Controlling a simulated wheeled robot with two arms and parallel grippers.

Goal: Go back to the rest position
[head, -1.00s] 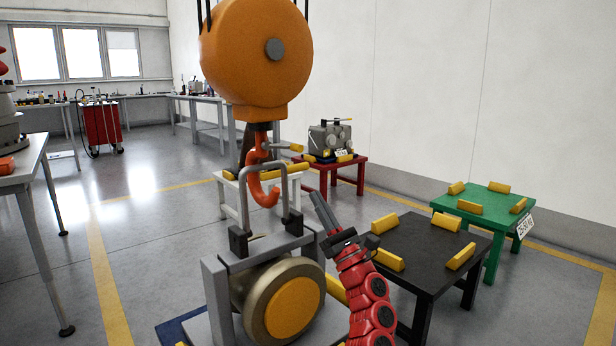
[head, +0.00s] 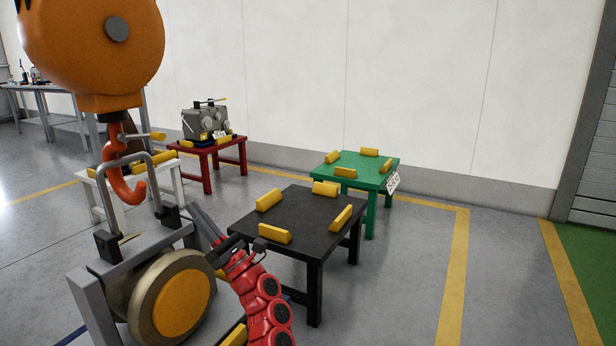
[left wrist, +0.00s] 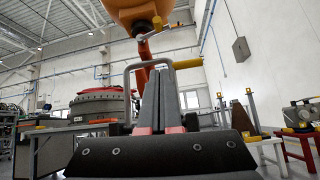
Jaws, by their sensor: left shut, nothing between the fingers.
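My left gripper (head: 193,208) is at the end of a red arm at the lower middle of the head view. Its grey fingers are together with nothing between them; the shut fingers (left wrist: 160,95) also show in the left wrist view. They point up beside a grey lifting handle (head: 130,160) on a unit with a round yellow-centred face (head: 182,303). I cannot tell whether they touch it. An orange hook (head: 122,186) hangs under an orange round hoist (head: 85,45), at the handle. My right gripper is in neither view.
A black table (head: 290,222) with yellow blocks stands right of my left arm. A green table (head: 375,178) is behind it. A red table (head: 207,150) carrying a grey machine (head: 205,122) and a white stand (head: 100,190) are farther back. The floor at right is clear.

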